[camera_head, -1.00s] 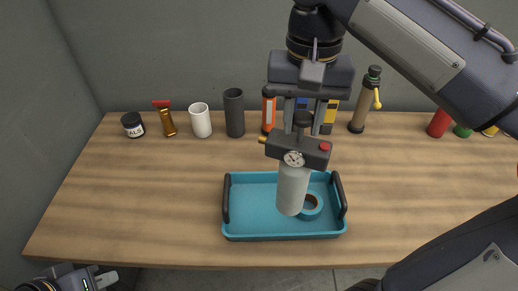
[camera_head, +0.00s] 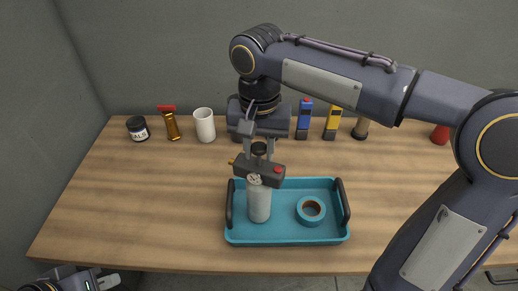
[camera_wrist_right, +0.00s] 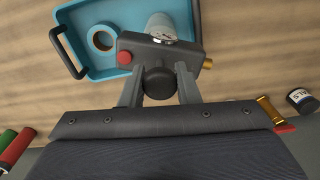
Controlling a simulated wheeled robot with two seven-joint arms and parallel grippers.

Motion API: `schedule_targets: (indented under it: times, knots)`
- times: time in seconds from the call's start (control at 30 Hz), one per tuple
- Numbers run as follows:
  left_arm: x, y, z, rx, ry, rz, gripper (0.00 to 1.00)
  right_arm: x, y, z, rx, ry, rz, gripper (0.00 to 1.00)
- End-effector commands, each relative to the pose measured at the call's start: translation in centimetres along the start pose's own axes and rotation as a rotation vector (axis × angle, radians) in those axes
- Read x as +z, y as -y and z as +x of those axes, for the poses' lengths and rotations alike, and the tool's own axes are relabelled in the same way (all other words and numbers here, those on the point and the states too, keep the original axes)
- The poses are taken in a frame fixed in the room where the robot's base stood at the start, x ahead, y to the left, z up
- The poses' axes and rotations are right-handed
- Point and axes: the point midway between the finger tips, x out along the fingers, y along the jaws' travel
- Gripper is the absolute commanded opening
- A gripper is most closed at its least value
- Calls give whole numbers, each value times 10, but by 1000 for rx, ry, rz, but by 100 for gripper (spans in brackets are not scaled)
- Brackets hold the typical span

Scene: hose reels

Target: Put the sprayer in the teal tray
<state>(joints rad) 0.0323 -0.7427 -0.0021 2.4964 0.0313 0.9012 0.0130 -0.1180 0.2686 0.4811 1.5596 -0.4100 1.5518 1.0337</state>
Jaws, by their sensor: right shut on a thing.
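The sprayer (camera_head: 260,203) has a pale grey cylinder, a dark head with a gauge, a red button and a brass nozzle, and a black knob on top. My right gripper (camera_head: 258,150) is shut on the black knob and holds the sprayer upright. The sprayer also shows in the right wrist view (camera_wrist_right: 162,26). Its lower end is over the left half of the teal tray (camera_head: 290,239); I cannot tell whether it touches the tray floor. My left gripper (camera_head: 105,281) is at the bottom left corner, away from the table top, its opening unclear.
A teal tape roll (camera_head: 311,211) lies in the tray's right half. Dark handles stand at both tray ends. Along the back are a dark jar (camera_head: 138,128), a brass nozzle (camera_head: 172,127), a white cup (camera_head: 204,125), and blue and yellow tools. The table left of the tray is clear.

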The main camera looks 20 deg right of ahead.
Motion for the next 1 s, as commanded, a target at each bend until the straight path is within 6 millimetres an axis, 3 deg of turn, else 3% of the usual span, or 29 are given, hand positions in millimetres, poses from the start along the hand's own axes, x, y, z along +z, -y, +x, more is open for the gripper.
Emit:
schedule_targets:
  times: [0.43,0.47,0.6,1.0]
  knots:
    - [1,1,2,0,0,0,0,0,0,8,-2,-1,-1,0]
    - [1,1,2,0,0,0,0,0,0,8,-1,0,0,32]
    - [1,1,2,0,0,0,0,0,0,7,-1,0,0,50]
    - [0,0,-1,0,0,0,0,0,0,-1,-1,-1,-1,51]
